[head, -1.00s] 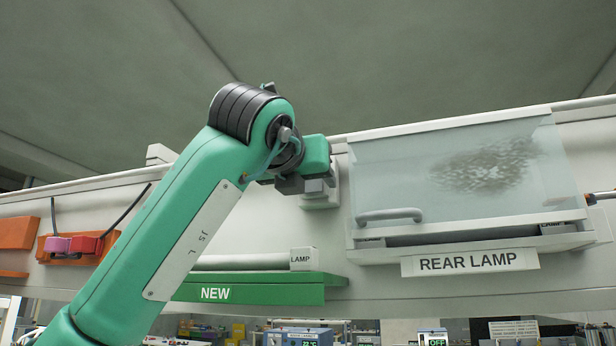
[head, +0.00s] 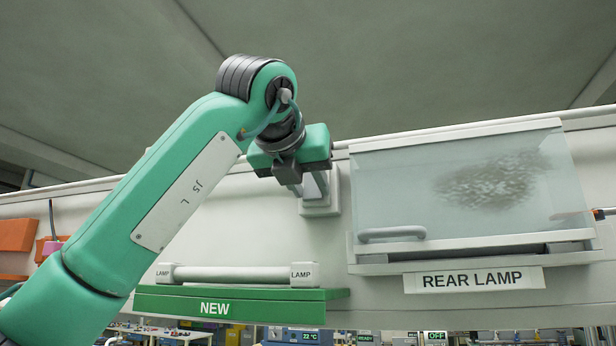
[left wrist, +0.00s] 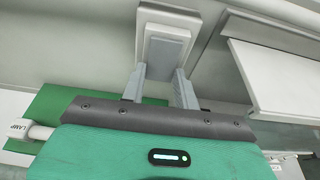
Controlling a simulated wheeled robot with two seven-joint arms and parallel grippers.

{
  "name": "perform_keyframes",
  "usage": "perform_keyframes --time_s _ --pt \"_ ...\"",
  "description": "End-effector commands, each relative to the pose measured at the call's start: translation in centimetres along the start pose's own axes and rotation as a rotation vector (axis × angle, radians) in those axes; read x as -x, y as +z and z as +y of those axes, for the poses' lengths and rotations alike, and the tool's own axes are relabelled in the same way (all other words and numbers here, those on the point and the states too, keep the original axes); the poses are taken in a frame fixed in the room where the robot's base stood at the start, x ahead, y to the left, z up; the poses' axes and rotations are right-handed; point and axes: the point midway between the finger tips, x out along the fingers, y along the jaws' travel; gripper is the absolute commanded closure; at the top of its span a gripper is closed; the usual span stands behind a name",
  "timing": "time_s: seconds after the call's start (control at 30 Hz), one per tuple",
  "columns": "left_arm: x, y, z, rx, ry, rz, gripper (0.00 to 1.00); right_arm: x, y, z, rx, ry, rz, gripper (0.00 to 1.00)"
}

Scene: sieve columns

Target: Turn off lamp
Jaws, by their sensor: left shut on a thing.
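A pale wall switch (head: 322,200) sits on the upright panel, left of the covered lamp. It shows as a raised white block with a grey face in the left wrist view (left wrist: 165,50). My left gripper (head: 312,185) is at this switch; in the left wrist view its two fingers (left wrist: 160,74) stand either side of the block's lower end and are shut on it. The rear lamp's housing (head: 462,190) has a frosted, dark-smudged cover with a handle (head: 392,233). A REAR LAMP label (head: 473,280) is below it. My right gripper is not in view.
A white tube marked LAMP (head: 235,274) lies on a green NEW shelf (head: 240,307) below the switch. Orange holders (head: 17,235) are at the far left. A rod with a reddish-brown end (head: 590,214) shows at the right edge.

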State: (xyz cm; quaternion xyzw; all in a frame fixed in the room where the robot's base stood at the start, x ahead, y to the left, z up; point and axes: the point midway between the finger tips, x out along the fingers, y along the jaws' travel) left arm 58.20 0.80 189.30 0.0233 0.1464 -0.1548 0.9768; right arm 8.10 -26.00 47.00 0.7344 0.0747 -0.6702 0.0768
Motion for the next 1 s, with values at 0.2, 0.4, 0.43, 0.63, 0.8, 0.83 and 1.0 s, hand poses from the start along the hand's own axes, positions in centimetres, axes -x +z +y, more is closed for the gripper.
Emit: perform_keyframes --time_s 0.2,0.4,0.43,0.63,0.8,0.83,1.0 --pt "0.1 0.1 0.1 0.001 0.000 -0.005 0.92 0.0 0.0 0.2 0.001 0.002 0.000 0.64" --pt "0.1 0.1 0.1 0.001 0.000 -0.005 0.47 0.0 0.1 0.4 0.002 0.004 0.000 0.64" --pt "0.1 0.1 0.1 0.001 0.000 -0.004 0.47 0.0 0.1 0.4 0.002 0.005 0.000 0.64" --pt "0.1 0.0 0.0 0.001 0.000 -0.004 0.47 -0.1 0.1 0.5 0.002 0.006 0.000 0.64" --pt "1.5 -0.1 0.1 0.001 0.002 -0.006 0.47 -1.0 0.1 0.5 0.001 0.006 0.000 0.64" --pt "2.0 -0.2 0.1 0.001 0.001 -0.007 0.47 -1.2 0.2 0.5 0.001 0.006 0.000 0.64" --pt "5.8 -0.3 0.1 0.001 0.001 -0.010 0.47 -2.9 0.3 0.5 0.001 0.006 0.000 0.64"
